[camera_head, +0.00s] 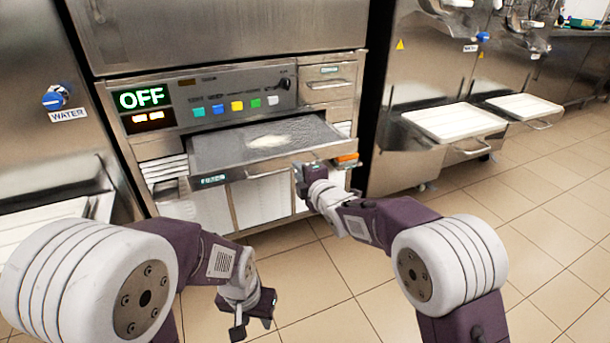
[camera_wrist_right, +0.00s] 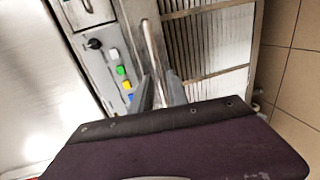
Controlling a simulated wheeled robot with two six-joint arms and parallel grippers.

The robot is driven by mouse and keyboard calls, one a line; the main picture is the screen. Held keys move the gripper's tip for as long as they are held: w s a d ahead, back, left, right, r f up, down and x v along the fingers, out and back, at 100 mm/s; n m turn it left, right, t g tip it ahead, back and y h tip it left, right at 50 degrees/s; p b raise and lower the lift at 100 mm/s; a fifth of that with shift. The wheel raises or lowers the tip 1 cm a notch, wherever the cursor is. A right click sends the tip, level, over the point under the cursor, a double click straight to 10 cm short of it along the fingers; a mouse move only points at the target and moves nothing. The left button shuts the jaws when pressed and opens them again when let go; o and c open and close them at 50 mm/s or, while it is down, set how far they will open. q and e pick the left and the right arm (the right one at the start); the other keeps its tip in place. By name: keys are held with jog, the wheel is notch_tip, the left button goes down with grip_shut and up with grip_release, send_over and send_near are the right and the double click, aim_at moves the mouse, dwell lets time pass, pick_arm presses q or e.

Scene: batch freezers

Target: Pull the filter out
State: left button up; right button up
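The filter (camera_head: 235,151) is a flat grey tray sticking out of the slot below the control panel, level, with a pale patch of residue on top. My right gripper (camera_head: 304,174) is at the front edge of the filter, right of its middle. In the right wrist view the two fingers of my right gripper (camera_wrist_right: 160,90) lie on either side of the filter's pale front bar (camera_wrist_right: 152,45) and appear closed on it. My left gripper (camera_head: 252,314) hangs low over the floor, clear of the machine, with its fingers apart and empty.
The control panel (camera_head: 228,99) has coloured buttons and an OFF display (camera_head: 142,97). An orange part (camera_head: 347,158) sits right of the filter's front. A white tray (camera_head: 455,121) juts out on the right. The tiled floor in front is free.

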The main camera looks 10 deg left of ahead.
jog(key=p+v, duration=0.1)
jog(key=v, duration=0.5)
jog(key=shift+p, duration=0.35)
jog(key=shift+d, duration=0.1)
